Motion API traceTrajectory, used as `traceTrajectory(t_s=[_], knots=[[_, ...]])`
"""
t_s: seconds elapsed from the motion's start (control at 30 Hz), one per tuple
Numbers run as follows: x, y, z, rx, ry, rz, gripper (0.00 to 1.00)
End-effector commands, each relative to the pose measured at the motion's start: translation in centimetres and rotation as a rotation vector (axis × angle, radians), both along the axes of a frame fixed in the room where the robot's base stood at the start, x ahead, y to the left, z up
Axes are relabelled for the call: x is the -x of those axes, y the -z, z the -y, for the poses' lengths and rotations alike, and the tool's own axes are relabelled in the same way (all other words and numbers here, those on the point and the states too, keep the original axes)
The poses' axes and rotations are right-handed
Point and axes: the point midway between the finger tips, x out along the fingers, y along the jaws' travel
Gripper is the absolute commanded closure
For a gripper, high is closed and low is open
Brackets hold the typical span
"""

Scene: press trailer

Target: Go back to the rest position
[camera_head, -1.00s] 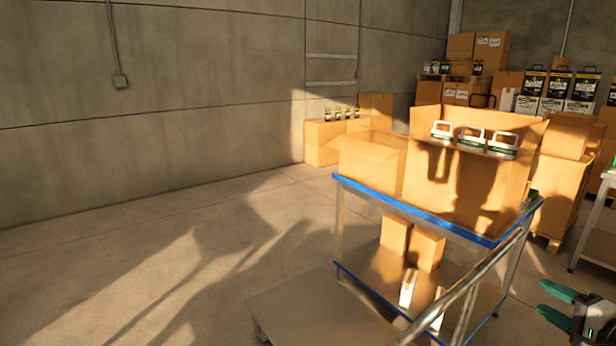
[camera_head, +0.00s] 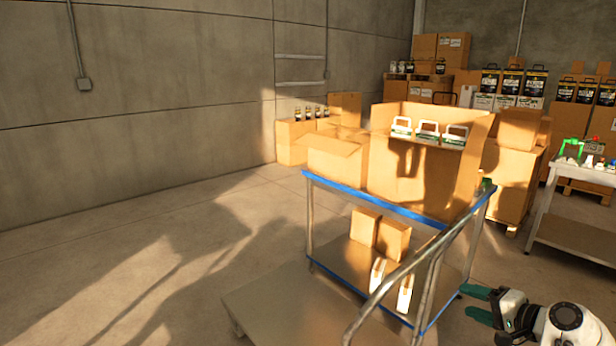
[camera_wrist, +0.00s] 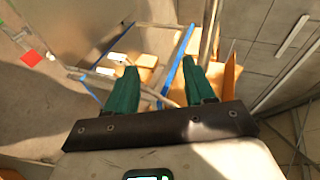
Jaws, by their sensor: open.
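My gripper (camera_head: 478,304) is at the lower right of the head view, with its two green fingers apart and nothing between them. It is to the right of the blue-edged trolley (camera_head: 341,187) and close to its right end. In the wrist view my gripper (camera_wrist: 162,84) also shows open and empty, with the trolley's blue edge (camera_wrist: 180,62) beyond the fingers.
An open carton (camera_head: 420,185) with several white-handled packs stands on the trolley. Smaller boxes (camera_head: 378,235) are on its lower shelf. A table (camera_head: 570,185) stands right. The floor at left is clear.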

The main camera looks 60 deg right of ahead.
Motion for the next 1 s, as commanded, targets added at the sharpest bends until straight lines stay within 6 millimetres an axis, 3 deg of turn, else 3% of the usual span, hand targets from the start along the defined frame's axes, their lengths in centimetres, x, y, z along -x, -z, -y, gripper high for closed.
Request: traceTrajectory(t_s=[0.17, 0.27, 0.4, 0.5, 0.6, 0.73, 0.83, 1.0], knots=[[-4.4, 3.2, -3.6, 0.004, -0.142, -0.147, 0.46], [-7.2, 5.5, -6.8, 0.017, -0.257, -0.262, 0.46], [-11.2, 9.8, -14.2, 0.075, -0.511, -0.487, 0.46], [-12.8, 12.6, -20.3, 0.151, -0.724, -0.659, 0.46], [-12.8, 15.0, -26.6, 0.254, -0.950, -0.824, 0.46], [-11.3, 16.7, -33.1, 0.409, -1.215, -1.000, 0.46], [-9.6, 17.3, -36.4, 0.514, -1.369, -1.094, 0.46], [-7.8, 17.6, -39.0, 0.623, -1.507, -1.176, 0.46]])
